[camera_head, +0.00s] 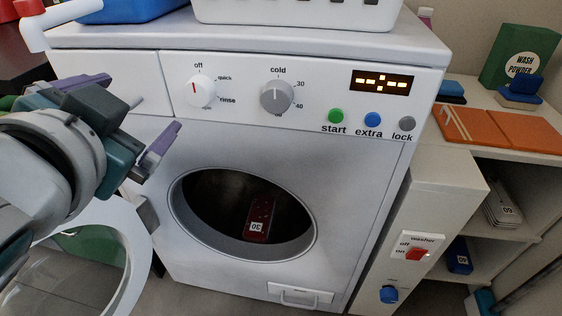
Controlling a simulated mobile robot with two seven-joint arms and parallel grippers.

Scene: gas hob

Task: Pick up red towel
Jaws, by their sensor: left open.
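The red towel (261,212), a small folded dark red piece with a white label marked 30, lies inside the drum of the white washing machine (180,145), seen through its round opening (178,222). My left gripper (142,122) is at the left, in front of the machine's front panel and up and left of the opening. Its purple-tipped fingers are apart with nothing between them, and it is clear of the towel. My right gripper is not in view.
The round door (143,262) stands open at lower left, partly behind my left arm. A white basket (300,12) and a blue container (125,8) sit on top. At right are a shelf with orange folded cloths (500,128), a green wash powder box (520,58) and a washer switch (417,252).

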